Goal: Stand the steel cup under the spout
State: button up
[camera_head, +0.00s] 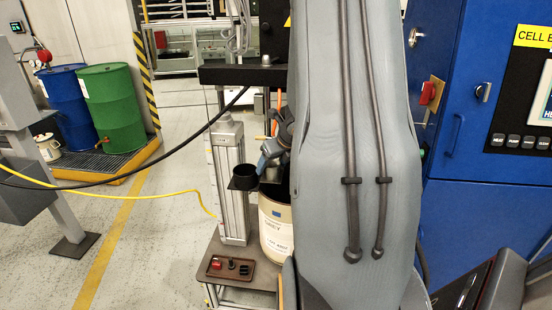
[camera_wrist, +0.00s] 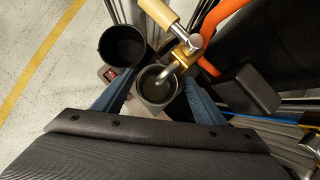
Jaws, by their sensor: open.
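The steel cup (camera_wrist: 152,93) is seen from above in the wrist view, with its dark inside showing. The bent metal spout (camera_wrist: 178,73) comes down from the upper right, and its end overlaps the cup's opening in this view. My gripper (camera_wrist: 157,80) is open, with one blue finger on each side of the cup. I cannot tell whether either finger touches it. In the head view, a blue finger of my gripper (camera_head: 269,152) shows beside the pump, partly hidden by my arm.
A black round holder (camera_wrist: 122,46) is close to the cup's upper left. A tan handle (camera_wrist: 160,12) and orange hose (camera_wrist: 222,14) are near the spout. A pale drum (camera_head: 275,228) stands behind my arm. A small brown panel (camera_head: 232,270) is below.

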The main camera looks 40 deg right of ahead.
jog(key=p+v, duration=0.3)
jog(key=v, duration=0.9)
jog(key=s+a+f+n+g+y, duration=0.2)
jog(key=a+n+g, duration=0.1)
jog(key=a+n, duration=1.8)
jog(key=s+a+n+g, duration=0.1)
jog(key=s+a+n, duration=0.2)
jog(key=a+n, duration=0.2)
jog(key=s+a+f+n+g, duration=0.1)
jog(key=s+a+n, duration=0.3)
jog(key=n, duration=0.8)
jog(key=shift+s+a+h, duration=0.3)
jog(key=shift+a+h, duration=0.1)
jog(key=shift+a, duration=0.45)
jog(key=shift+f, duration=0.1)
